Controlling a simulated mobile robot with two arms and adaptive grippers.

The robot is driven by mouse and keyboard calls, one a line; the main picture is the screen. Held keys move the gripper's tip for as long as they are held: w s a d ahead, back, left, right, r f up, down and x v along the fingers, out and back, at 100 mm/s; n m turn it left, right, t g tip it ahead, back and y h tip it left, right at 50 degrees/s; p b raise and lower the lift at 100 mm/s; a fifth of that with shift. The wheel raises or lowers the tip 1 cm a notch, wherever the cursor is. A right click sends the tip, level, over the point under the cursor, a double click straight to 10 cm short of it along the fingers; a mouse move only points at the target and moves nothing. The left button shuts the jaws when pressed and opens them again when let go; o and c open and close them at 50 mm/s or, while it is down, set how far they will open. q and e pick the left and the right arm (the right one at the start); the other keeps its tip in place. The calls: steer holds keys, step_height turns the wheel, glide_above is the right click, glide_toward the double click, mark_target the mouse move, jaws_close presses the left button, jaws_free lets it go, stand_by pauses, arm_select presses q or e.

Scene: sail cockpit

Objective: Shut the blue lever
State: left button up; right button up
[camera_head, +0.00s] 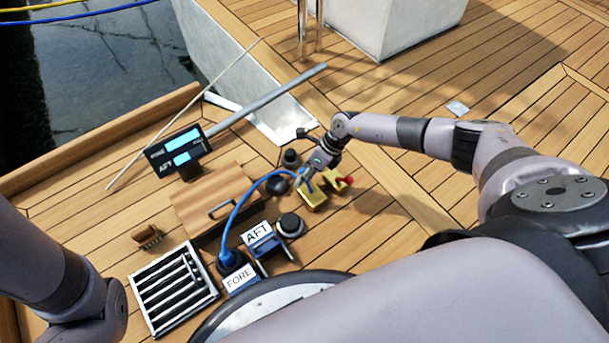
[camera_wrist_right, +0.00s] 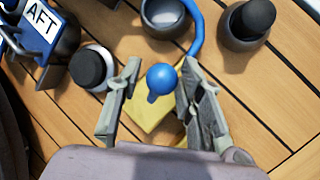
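The blue lever (camera_wrist_right: 162,78) shows in the right wrist view as a round blue knob above a yellow base (camera_wrist_right: 150,118). My right gripper (camera_wrist_right: 156,68) is open around the knob, one finger on each side. A gap shows on the left; the right finger is very close to the knob, and I cannot tell if it touches. In the head view my right gripper (camera_head: 308,178) is over the left yellow base (camera_head: 314,200) and largely hides the blue lever. My left gripper is out of view.
A red-knobbed lever (camera_head: 347,180) stands just right on another yellow base. A blue hose (camera_head: 238,207) arches close on the left. Black-capped posts (camera_head: 290,224), AFT (camera_head: 257,233) and FORE (camera_head: 240,279) labels, a slatted grate (camera_head: 175,290) and a display (camera_head: 178,150) are nearby.

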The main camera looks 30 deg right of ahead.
steer(key=shift+c, duration=0.4)
jaws_close()
